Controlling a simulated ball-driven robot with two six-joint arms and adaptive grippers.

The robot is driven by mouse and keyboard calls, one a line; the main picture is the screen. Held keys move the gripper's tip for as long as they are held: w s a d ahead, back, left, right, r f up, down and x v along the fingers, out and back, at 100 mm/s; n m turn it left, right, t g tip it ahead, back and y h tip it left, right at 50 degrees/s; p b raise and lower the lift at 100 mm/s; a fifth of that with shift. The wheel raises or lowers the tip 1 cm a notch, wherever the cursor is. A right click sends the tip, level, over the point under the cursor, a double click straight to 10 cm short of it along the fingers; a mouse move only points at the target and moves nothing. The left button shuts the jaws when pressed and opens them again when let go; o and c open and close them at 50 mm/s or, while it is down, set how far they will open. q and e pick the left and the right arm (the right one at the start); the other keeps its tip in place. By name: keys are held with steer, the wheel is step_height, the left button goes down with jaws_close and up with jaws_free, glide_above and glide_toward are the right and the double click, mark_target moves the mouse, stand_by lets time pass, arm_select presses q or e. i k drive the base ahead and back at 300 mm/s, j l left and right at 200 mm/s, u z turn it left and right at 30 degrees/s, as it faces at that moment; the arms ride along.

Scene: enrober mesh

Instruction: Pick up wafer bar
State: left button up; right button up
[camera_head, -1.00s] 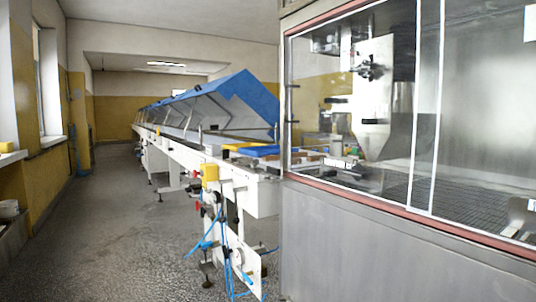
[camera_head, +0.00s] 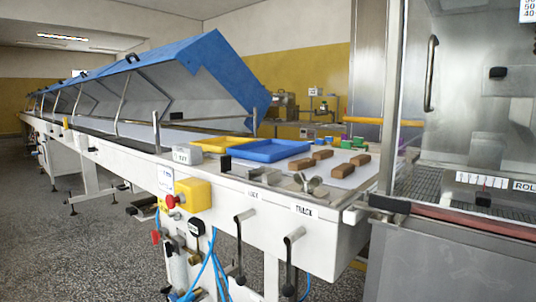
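Several brown bars, which look like wafer bars, lie on a light sheet (camera_head: 352,182) at the near end of the long white conveyor line. One bar (camera_head: 302,164) is at the left of the group, one (camera_head: 322,155) behind it, one (camera_head: 343,170) nearer the front and one (camera_head: 361,159) at the right. Another brown piece (camera_head: 307,182) sits at the front edge beside metal fittings and is partly hidden. They are small in view, so I cannot tell one kind from another. Neither of my grippers shows in the head view.
A blue tray (camera_head: 266,157) and a yellow tray (camera_head: 223,143) lie left of the bars. Blue hoods (camera_head: 187,60) stand open over the line. A red button on a yellow box (camera_head: 193,194) and levers jut from the front. A glazed machine (camera_head: 450,255) stands close at right. Floor is free at left.

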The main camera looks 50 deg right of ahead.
mark_target(319, 155)
steer(key=i+j+z, duration=0.1)
steer(key=i+z, duration=0.35)
steer(key=i+j+z, duration=0.25)
steer(key=i+z, duration=0.2)
steer(key=i+j+z, duration=0.45)
